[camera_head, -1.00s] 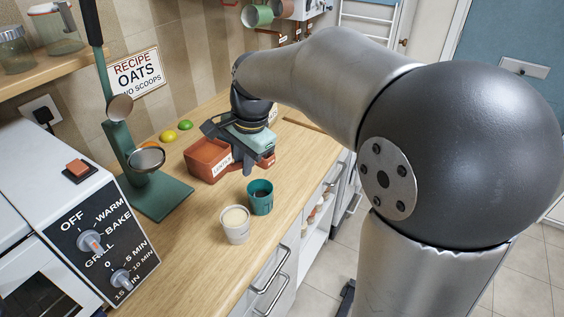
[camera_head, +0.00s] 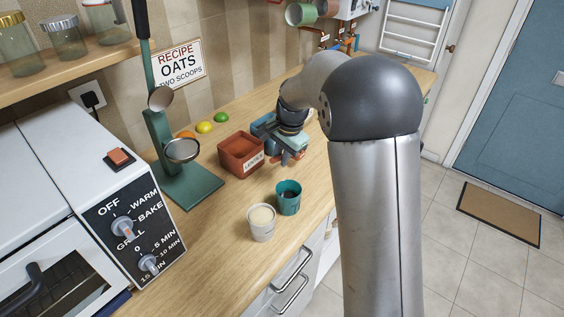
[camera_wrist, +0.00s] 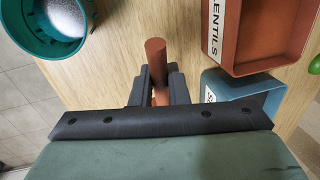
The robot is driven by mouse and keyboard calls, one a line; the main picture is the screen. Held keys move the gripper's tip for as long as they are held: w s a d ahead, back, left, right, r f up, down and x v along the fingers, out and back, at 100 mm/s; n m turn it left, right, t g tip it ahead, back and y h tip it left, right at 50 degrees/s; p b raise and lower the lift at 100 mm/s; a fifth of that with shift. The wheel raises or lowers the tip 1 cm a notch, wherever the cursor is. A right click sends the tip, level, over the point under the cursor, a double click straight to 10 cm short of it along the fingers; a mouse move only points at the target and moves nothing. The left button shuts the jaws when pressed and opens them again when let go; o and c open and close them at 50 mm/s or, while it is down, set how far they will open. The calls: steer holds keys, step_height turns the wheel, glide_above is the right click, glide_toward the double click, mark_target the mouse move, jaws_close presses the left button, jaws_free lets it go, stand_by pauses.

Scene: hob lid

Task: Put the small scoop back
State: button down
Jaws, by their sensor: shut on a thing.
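My gripper (camera_wrist: 158,85) is shut on a terracotta-brown rod (camera_wrist: 156,52), which looks like the handle of the small scoop. Its bowl is hidden, so I cannot confirm this. In the head view my gripper (camera_head: 291,157) is low over the counter, right of the terracotta LENTILS box (camera_head: 240,153) and in front of a blue box (camera_head: 264,125). The blue box (camera_wrist: 242,92) is close to the right of the fingers in the wrist view; its label is mostly hidden.
A teal cup (camera_head: 289,197) and a cream cup (camera_head: 261,223) with pale contents stand near the counter's front edge. A green stand (camera_head: 190,194) with a long-handled ladle and a round metal bowl is at left, beside the oven (camera_head: 120,205). Fruit lies behind. Counter between stand and cups is clear.

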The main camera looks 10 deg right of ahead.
steer(key=shift+w+f, duration=0.25)
steer(key=shift+f, duration=1.55)
steer(key=shift+f, duration=0.1)
steer(key=shift+f, duration=0.15)
steer(key=c, duration=1.4)
jaws_free()
